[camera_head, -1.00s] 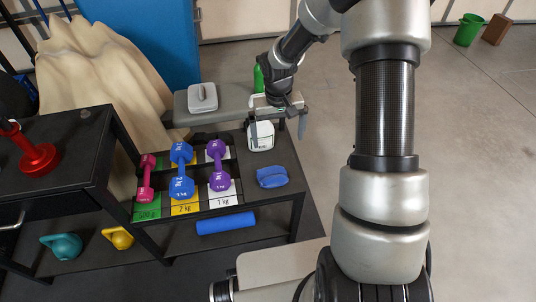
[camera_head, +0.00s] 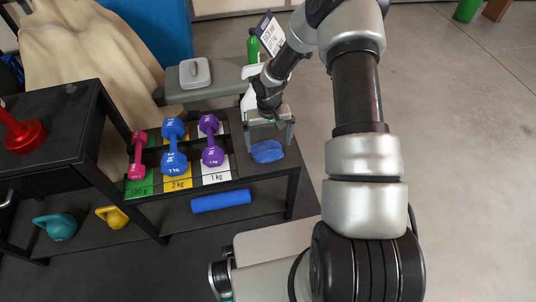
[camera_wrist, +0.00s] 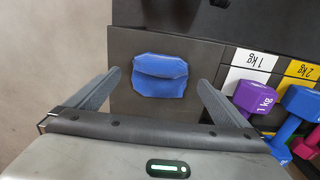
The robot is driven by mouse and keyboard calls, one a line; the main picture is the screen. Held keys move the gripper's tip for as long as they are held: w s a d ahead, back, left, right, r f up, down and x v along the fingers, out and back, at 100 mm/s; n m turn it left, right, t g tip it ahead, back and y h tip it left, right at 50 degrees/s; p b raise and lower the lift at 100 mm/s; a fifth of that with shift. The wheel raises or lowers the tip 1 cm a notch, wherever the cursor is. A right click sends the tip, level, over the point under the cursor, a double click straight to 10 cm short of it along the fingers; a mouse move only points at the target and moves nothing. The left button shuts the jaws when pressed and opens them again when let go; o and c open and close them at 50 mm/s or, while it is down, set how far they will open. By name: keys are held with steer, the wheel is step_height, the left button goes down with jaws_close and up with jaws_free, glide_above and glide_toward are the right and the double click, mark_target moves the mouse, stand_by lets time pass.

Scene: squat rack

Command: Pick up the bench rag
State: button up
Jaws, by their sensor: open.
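The bench rag is a folded blue cloth (camera_head: 267,151) lying on the dark rack top, right of the purple dumbbell in the head view. In the wrist view the rag (camera_wrist: 160,75) lies flat beyond my fingertips, roughly centred between them. My gripper (camera_head: 269,140) is open and empty, pointing down above the rag. In the wrist view my gripper (camera_wrist: 158,80) has one finger on each side of the rag in the picture, and I see no contact.
Purple (camera_head: 212,140), blue (camera_head: 174,146) and pink (camera_head: 138,155) dumbbells stand left of the rag. A blue roller (camera_head: 221,201) lies on the lower shelf. A grey bench (camera_head: 225,82) with a grey lidded object (camera_head: 194,72) and a green bottle (camera_head: 253,46) stands behind.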

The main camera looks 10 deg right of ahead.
mark_target(268, 149)
step_height(268, 149, down, 5)
steer(key=shift+w+a+f+b, duration=0.1)
steer(key=shift+w+b, duration=0.05)
steer(key=shift+b, duration=0.7)
steer(key=shift+c, duration=0.4)
steer(key=c, duration=0.8)
step_height(268, 149, up, 10)
steer(key=p, duration=0.2)
steer(key=shift+p, duration=0.35)
